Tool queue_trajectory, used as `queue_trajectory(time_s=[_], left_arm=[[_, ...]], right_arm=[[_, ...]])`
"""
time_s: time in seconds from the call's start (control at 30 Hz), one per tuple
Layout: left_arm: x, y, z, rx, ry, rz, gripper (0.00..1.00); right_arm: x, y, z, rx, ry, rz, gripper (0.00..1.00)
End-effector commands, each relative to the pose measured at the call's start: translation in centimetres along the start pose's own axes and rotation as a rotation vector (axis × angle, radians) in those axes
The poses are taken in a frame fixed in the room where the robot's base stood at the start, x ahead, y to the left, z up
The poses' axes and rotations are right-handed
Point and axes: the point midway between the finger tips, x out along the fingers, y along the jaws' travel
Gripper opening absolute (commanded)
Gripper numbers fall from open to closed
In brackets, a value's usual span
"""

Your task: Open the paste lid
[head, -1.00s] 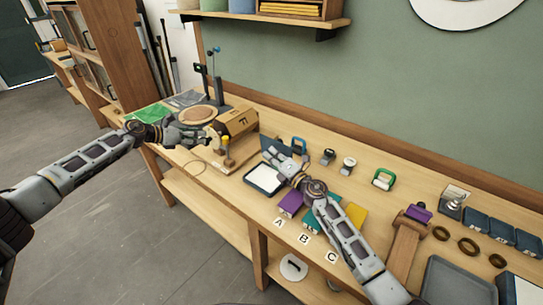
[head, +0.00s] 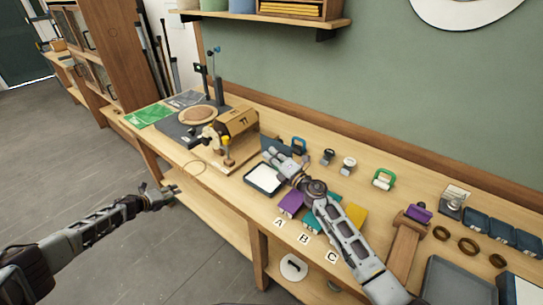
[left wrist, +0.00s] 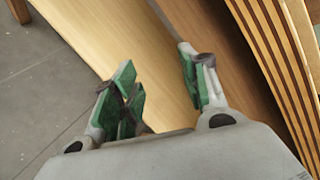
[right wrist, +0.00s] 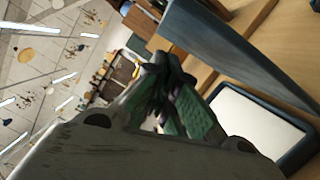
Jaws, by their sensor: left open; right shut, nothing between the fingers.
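A shallow dark-rimmed box with a pale white inside (head: 264,179) sits on the bench left of my right forearm; it looks like the paste box. A dark blue-grey panel (head: 273,145), seemingly its lid, stands raised behind it. In the right wrist view the panel (right wrist: 240,50) rises beside the white-filled box (right wrist: 262,125). My right gripper (head: 272,154) is shut and empty, close to the panel and above the box's far side; I cannot tell whether it touches. My left gripper (head: 168,192) is open and empty, low in front of the bench, also seen in the left wrist view (left wrist: 160,85).
A wooden box-like device (head: 237,122) and a round wooden disc (head: 197,114) stand to the left. Purple (head: 291,203) and yellow (head: 356,214) pieces lie near labels A, B and C. Small clamps and rings line the right side. A lower shelf (head: 210,205) runs below.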

Motion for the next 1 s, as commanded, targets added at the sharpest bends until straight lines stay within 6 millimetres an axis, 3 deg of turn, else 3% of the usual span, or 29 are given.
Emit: queue_trajectory(time_s=[0.5, 1.0], left_arm=[[3.5, 5.9, -11.2, -0.455, -0.066, 0.064, 0.44], [3.0, 14.0, -24.2, -0.924, -0.160, 0.201, 0.44]], right_arm=[[0.0, 0.0, 0.0, 0.000, 0.000, 0.000, 0.00], [0.0, 0.0, 0.0, 0.000, 0.000, 0.000, 0.00]])
